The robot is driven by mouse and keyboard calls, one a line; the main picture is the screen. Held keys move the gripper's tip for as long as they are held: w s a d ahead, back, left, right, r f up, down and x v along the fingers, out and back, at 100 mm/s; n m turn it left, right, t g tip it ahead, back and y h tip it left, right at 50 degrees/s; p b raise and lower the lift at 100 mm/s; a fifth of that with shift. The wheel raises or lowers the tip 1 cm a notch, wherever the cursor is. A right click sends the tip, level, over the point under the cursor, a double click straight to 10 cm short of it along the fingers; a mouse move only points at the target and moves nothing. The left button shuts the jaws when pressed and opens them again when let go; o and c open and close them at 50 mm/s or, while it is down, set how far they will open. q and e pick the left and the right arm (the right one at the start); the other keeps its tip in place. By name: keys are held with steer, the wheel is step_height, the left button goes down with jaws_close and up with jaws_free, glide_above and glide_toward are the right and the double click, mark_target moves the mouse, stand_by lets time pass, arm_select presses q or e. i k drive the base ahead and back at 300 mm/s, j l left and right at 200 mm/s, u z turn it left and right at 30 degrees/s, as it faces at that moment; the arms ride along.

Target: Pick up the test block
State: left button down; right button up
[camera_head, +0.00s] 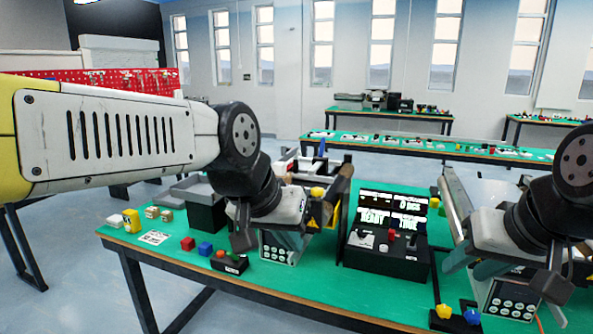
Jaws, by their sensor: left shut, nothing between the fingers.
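I cannot tell which thing is the test block. My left gripper (243,241) points down, shut and empty, just right of the blue cube and above a small black box with coloured buttons (230,263). My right gripper (549,288) hangs at the right edge beside a button panel (511,304). Its fingers are too dark to tell open from shut.
A black control box (387,259) with a lit display stands mid-table. A mini conveyor (337,193) is behind my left gripper, another (452,204) at right. The table's front middle is clear.

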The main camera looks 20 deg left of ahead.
mark_target(279, 168)
steer(key=i+j+u, duration=0.7)
steer(key=i+u, duration=0.3)
steer(key=k, duration=0.1)
